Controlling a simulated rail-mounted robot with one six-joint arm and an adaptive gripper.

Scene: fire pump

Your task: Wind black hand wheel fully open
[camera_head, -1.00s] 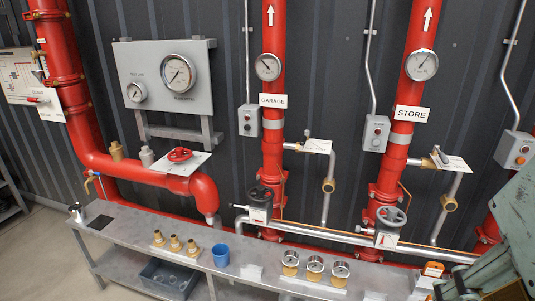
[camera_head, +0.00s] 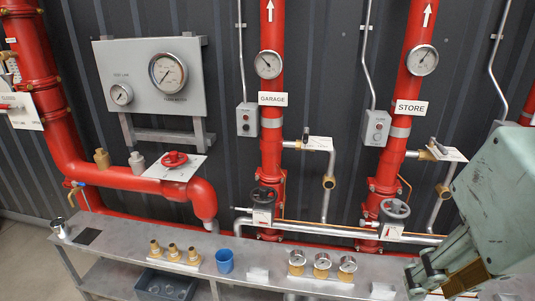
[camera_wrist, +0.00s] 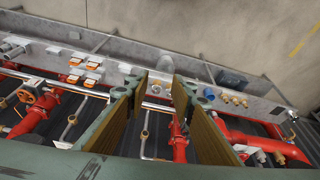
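The black hand wheel (camera_head: 263,196) sits on the valve at the foot of the red GARAGE pipe (camera_head: 271,130) in the head view. A similar grey hand wheel (camera_head: 395,209) is on the STORE pipe. My gripper (camera_head: 437,275) is at the lower right of the head view, over the bench's right part and well away from the black wheel. In the wrist view my gripper (camera_wrist: 160,88) has its two tan-padded fingers spread apart with nothing held between them. I cannot make out the black wheel in the wrist view.
A metal bench (camera_head: 130,236) runs below the valves. It carries a blue cup (camera_head: 224,261), brass fittings (camera_head: 174,253) and several gauges (camera_head: 321,266). A silver horizontal pipe (camera_head: 325,230) runs behind the bench.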

